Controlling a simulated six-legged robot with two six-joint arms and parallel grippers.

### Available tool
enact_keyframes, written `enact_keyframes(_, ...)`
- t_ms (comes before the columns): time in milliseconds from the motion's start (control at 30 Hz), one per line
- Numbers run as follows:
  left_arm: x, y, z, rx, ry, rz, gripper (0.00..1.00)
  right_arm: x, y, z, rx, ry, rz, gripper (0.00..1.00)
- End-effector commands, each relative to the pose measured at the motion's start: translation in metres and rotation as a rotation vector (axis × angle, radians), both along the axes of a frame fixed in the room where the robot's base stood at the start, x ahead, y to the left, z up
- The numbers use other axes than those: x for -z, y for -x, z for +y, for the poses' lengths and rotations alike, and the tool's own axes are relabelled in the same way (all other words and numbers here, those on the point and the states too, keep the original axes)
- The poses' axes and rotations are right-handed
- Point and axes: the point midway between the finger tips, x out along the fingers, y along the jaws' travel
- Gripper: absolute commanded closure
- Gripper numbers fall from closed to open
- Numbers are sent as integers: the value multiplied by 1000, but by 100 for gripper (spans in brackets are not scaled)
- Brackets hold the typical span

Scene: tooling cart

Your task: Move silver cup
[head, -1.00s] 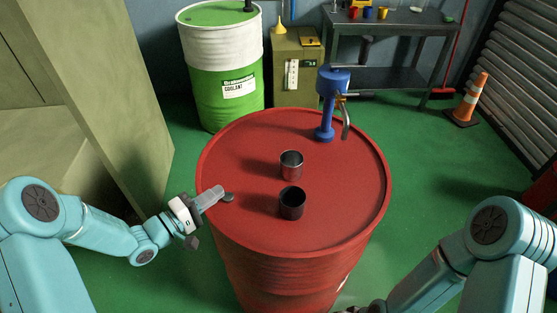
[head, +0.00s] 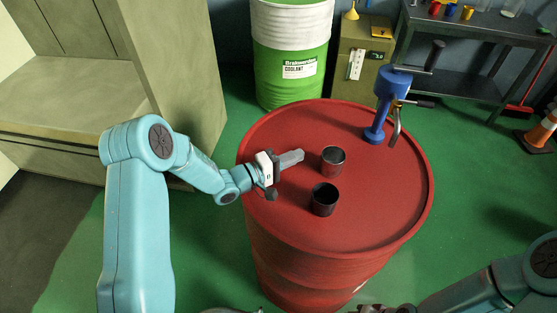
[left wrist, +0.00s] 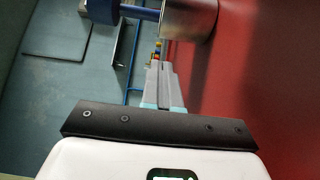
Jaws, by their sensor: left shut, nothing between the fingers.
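The silver cup (head: 333,164) stands upright on top of the red drum (head: 385,208). A darker cup (head: 324,201) stands just in front of it. My left gripper (head: 300,156) is shut and empty above the drum top, with its fingertips a short way left of the silver cup. In the left wrist view the shut fingers (left wrist: 160,78) point up toward the silver cup (left wrist: 194,16), which is cut by the top edge.
A blue pump (head: 385,100) with a handle and spout stands at the drum's back right. Behind are a green and white coolant drum (head: 290,50), an olive cabinet (head: 362,65) and a dark workbench (head: 455,50). The drum's right and front top are clear.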

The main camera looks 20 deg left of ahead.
Motion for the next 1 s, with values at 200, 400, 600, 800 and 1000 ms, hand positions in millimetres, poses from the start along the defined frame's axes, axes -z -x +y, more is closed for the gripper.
enact_keyframes(200, -2, -6, -34, 3, 2, 1, 100, -13, 0, 0, 0, 0, 0, 57)
enact_keyframes(400, 0, -8, -44, 1, 0, 0, 100, -15, 0, 0, 0, 0, 0, 57)
enact_keyframes(600, 0, -8, -44, 0, 0, 0, 100, -15, 0, 0, 0, 0, 0, 57)
enact_keyframes(800, 2, -9, -51, 2, 0, 0, 100, -10, 0, 0, 0, 0, 0, 57)
enact_keyframes(1000, 2, -11, -77, 3, -1, -1, 100, 2, 0, 0, 0, 0, 0, 57)
